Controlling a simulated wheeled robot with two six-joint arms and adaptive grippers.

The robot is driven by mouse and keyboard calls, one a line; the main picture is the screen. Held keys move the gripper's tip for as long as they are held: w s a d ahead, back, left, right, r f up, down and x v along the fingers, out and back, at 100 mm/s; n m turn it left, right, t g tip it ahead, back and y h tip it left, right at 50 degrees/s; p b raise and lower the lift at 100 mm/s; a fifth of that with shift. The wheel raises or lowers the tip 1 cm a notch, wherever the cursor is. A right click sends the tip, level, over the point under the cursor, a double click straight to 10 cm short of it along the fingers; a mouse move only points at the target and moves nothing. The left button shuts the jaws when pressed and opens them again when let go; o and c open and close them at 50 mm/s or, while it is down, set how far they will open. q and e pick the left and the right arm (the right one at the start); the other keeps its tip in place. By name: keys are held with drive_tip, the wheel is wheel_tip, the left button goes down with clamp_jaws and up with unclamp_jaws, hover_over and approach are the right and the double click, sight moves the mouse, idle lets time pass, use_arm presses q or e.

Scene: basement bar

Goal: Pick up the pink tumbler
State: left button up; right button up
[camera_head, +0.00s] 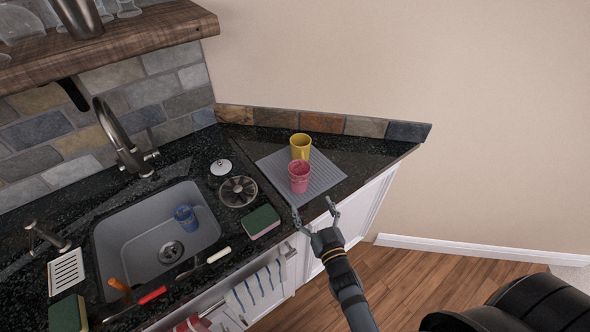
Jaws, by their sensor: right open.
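The pink tumbler (299,178) stands upright on a grey ribbed mat (325,178) at the right end of the dark counter. A yellow tumbler (300,146) stands just behind it on the same mat. My right gripper (314,211) is open and empty at the counter's front edge, just in front of the pink tumbler. Its two fingers point toward the tumbler, apart from each other, with the tumbler beyond them. My left gripper is out of the picture.
A green sponge (261,222), a dark round strainer (238,191) and a white-topped item (221,167) lie left of the mat. The sink (112,240) holds a blue cup (186,217). A low stone backsplash (320,122) runs behind the mat. Counter right of the mat is clear.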

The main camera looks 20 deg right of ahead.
sight(302, 186)
drive_tip(key=w, duration=0.1)
drive_tip(key=w+r, duration=0.1)
drive_tip(key=shift+w, duration=0.3)
drive_tip(key=shift+w+f, duration=0.1)
drive_tip(key=shift+w, duration=0.25)
drive_tip(key=shift+w+f, duration=0.15)
drive_tip(key=shift+w, duration=0.2)
drive_tip(key=shift+w+a, duration=0.1)
drive_tip(key=shift+w, duration=0.2)
drive_tip(key=w, duration=0.3)
drive_tip(key=shift+w+a+r, duration=0.2)
drive_tip(key=shift+w, duration=0.1)
drive_tip(key=shift+w+f, duration=0.1)
drive_tip(key=shift+w, duration=0.45)
drive_tip(key=shift+s, duration=0.15)
drive_tip(key=c, duration=0.5)
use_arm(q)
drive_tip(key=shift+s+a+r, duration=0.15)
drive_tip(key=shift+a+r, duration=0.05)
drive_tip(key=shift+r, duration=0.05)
use_arm(e)
drive_tip(key=c, duration=0.9)
